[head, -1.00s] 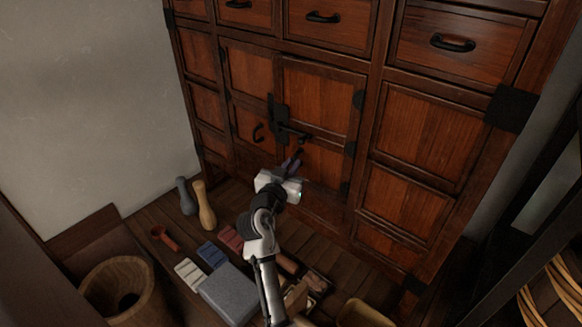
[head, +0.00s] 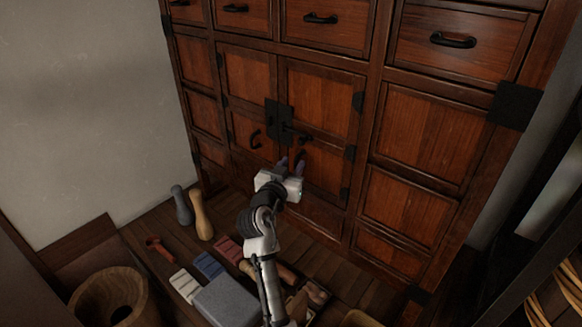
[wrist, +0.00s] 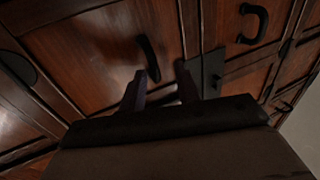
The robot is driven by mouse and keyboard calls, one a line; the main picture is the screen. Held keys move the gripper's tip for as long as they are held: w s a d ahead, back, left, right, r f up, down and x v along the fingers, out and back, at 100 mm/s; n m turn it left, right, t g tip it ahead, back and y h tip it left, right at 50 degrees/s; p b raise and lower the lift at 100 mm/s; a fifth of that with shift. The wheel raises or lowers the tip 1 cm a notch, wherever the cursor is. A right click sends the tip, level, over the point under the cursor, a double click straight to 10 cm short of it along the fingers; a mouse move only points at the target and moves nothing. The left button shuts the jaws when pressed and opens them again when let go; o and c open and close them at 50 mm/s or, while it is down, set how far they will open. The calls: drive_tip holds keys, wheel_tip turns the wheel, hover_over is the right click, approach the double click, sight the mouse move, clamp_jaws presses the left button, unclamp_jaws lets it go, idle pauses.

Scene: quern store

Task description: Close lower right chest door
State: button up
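The dark wooden chest has a pair of lower middle doors. The lower right door (head: 320,98) looks nearly or fully flush with the lower left door (head: 248,85); I cannot tell whether a small gap remains. The right door's black handle (head: 303,138) also shows in the wrist view (wrist: 149,60). A black lock plate (head: 279,115) sits where the doors meet. Contact with the door is unclear.
Drawers with black handles (head: 452,40) run above the doors. On the floor are a grey block (head: 226,302), a grey pestle-like piece (head: 182,206), a tan one (head: 202,215), and several small blocks. A wooden tub (head: 90,300) stands at lower left.

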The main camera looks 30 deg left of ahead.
drive_tip(key=s+d+b, duration=0.2)
drive_tip(key=s+b, duration=0.1)
drive_tip(key=s, duration=1)
drive_tip(key=shift+s+d+b, duration=0.3)
drive_tip(key=shift+b, duration=0.05)
